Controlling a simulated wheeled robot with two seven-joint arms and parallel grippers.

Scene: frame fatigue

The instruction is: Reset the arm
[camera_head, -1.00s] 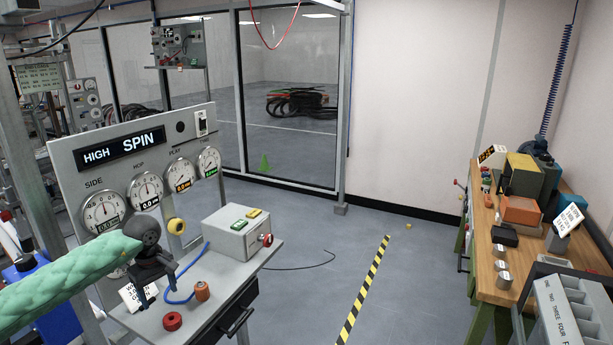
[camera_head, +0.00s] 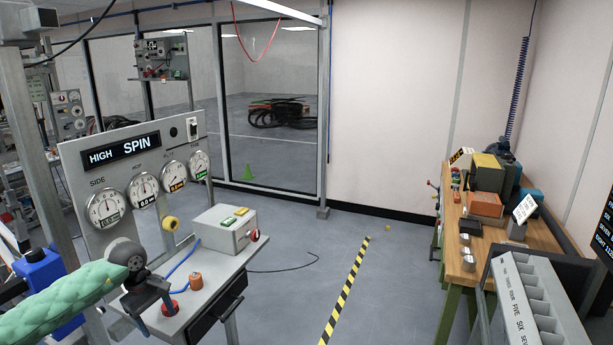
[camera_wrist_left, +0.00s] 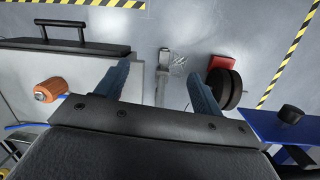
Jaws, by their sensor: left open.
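My left arm, in a green padded sleeve, comes in from the lower left of the head view. Its black gripper (camera_head: 154,313) is over the left part of the console's grey shelf (camera_head: 205,290). In the left wrist view its two fingers (camera_wrist_left: 157,82) are wide apart with nothing held between them; shelf edge and floor show past them. A red ring (camera_head: 169,308) shows beside a fingertip, partly hidden; I cannot tell whether they touch. My right gripper is not in view.
The gauge panel (camera_head: 150,215) rises behind the shelf. A grey button box (camera_head: 224,231) and a blue cable (camera_head: 180,262) are on the shelf. A wooden workbench (camera_head: 455,262) stands at right. Floor with a striped strip (camera_head: 345,292) lies clear between.

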